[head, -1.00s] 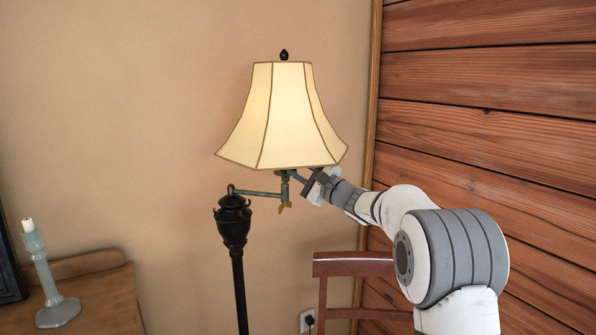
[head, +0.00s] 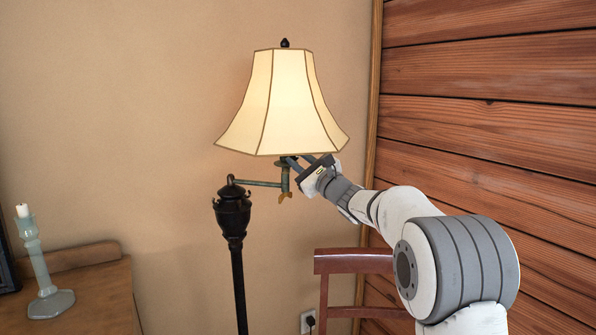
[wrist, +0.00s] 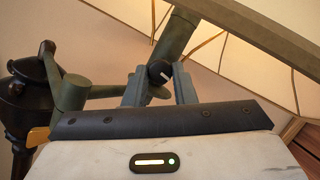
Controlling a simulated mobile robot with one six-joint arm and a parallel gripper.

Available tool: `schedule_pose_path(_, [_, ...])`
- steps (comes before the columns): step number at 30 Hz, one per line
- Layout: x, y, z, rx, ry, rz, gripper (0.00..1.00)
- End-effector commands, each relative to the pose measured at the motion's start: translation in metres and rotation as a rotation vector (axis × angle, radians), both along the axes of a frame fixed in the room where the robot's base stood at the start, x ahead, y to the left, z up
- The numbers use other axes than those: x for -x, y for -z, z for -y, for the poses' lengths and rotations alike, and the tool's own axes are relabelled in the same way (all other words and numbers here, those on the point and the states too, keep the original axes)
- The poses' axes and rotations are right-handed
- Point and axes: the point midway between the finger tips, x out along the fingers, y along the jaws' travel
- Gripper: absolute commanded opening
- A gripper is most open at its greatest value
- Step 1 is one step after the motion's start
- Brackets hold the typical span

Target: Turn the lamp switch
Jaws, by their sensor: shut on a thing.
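The floor lamp has a pale, glowing shade (head: 280,105) and a dark pole (head: 238,270), with a greenish swing arm (head: 258,183). My gripper (head: 292,162) reaches in from the right just below the shade's lower edge. In the wrist view my gripper (wrist: 160,80) has its two grey fingers closed on either side of the knob. In the head view the knob is too small to make out.
A red-brown chair (head: 350,263) stands below my arm. A wooden dresser (head: 100,285) with a candlestick (head: 42,270) is at the lower left. A plank wall (head: 490,120) is close on the right. The shade hangs directly above my gripper.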

Motion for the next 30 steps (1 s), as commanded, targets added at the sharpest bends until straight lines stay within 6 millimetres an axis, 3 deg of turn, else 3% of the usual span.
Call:
schedule_pose_path(1, [0.0002,0.0082,-0.0016,-0.027,-0.002,-0.024,0.01])
schedule_pose_path(13, [0.0003,0.007,-0.0027,-0.206,0.0,-0.153,0.01])
schedule_pose_path(30, [-0.0003,0.0062,-0.0027,-0.244,0.002,-0.183,0.01])
